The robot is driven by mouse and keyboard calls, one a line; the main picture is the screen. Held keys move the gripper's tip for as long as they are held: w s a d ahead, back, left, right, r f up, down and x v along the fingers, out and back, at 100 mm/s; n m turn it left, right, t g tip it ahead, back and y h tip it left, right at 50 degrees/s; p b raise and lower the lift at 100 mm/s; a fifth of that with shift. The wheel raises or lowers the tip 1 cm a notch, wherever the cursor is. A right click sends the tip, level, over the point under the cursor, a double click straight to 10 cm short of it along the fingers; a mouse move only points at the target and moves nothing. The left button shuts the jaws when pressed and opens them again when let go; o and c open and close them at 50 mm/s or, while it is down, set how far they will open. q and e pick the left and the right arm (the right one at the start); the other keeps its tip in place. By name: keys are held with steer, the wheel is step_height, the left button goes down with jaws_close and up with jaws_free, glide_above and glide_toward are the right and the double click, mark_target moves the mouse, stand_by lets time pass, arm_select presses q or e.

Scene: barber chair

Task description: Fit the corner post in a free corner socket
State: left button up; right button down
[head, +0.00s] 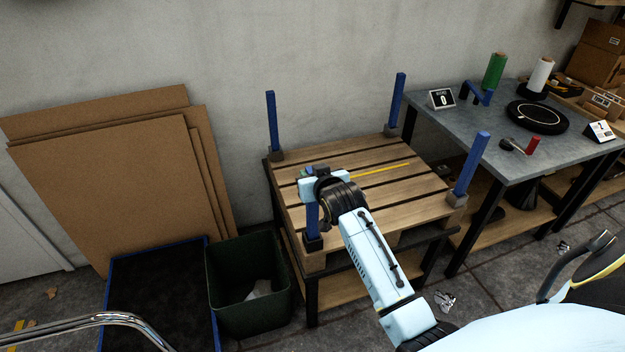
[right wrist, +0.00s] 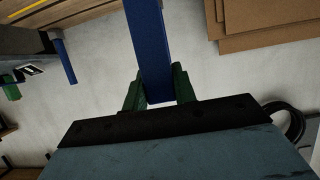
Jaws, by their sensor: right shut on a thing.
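The wooden pallet (head: 375,190) has dark corner sockets. Blue posts stand upright at the back left (head: 272,120), the back right (head: 396,100) and the right front (head: 471,165). My right gripper (head: 309,174) is shut on the upper part of another blue corner post (head: 312,222), at the front-left corner. That post is upright, and its lower end meets the front-left socket (head: 313,243); I cannot tell how deep it sits. In the right wrist view the post (right wrist: 150,45) lies between the green fingers (right wrist: 158,88). My left gripper is not in view.
A green bin (head: 250,318) stands left of the pallet, with cardboard sheets (head: 115,190) against the wall. A grey table (head: 490,130) at the right holds film rolls and a black turntable (head: 537,116). A yellow strip (head: 380,170) lies on the pallet.

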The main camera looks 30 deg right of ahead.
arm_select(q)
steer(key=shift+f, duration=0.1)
arm_select(e)
steer(key=shift+f, duration=0.35)
steer(key=c, duration=1.6)
jaws_free()
steer(key=shift+f, duration=0.15)
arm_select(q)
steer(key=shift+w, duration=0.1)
arm_select(e)
steer(key=o, duration=0.5)
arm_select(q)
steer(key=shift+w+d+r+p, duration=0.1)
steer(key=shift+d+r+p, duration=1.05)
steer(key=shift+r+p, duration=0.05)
arm_select(e)
steer(key=v, duration=1.2)
